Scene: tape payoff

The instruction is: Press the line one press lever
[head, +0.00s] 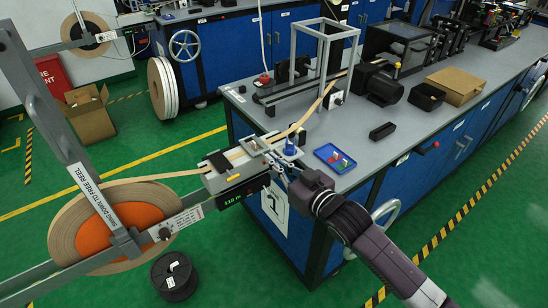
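The line one press stands at the near left corner of the bench, as a small grey unit (238,170) with the paper tape running through it. A blue upright part (290,148), perhaps the press lever's handle, stands at its right end; I cannot tell for sure. My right gripper (279,170) is just below and left of that blue part, close to the press. Its fingers are small and partly merge with the press, so I cannot tell contact or opening. My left gripper is not in view.
A blue tray (335,158) with small coloured items lies right of the press. A black spool (174,276) is on the green floor.

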